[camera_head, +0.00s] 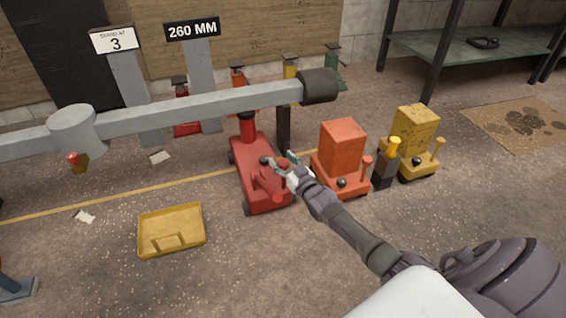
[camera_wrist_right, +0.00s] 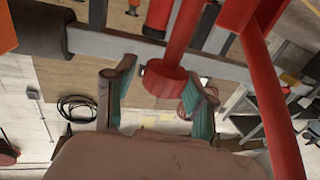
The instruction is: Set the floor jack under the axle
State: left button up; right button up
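The red floor jack (camera_head: 256,160) stands on the floor in front of the axle's right part, its rear end toward me. The axle (camera_head: 190,108) is a long grey beam with a dark cylindrical end (camera_head: 320,86). The jack's red post rises to just below the axle; I cannot tell whether they touch. My right gripper (camera_head: 284,166) is at the jack's handle. In the right wrist view its two fingers (camera_wrist_right: 158,92) are apart, with a red knob (camera_wrist_right: 164,82) between them and a gap on the left finger's side. My left gripper is not in view.
An orange machine (camera_head: 342,150) and a yellow one (camera_head: 414,138) stand to the right, with a dark post (camera_head: 385,168) between them. A yellow tray (camera_head: 150,238) lies front left. Several coloured jacks stand behind the axle. A green shelf (camera_head: 460,48) is back right.

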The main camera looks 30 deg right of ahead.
jog(key=shift+s+f, duration=0.15)
jog(key=shift+s, duration=0.45)
jog(key=s, duration=1.1)
jog(key=shift+a, duration=0.1)
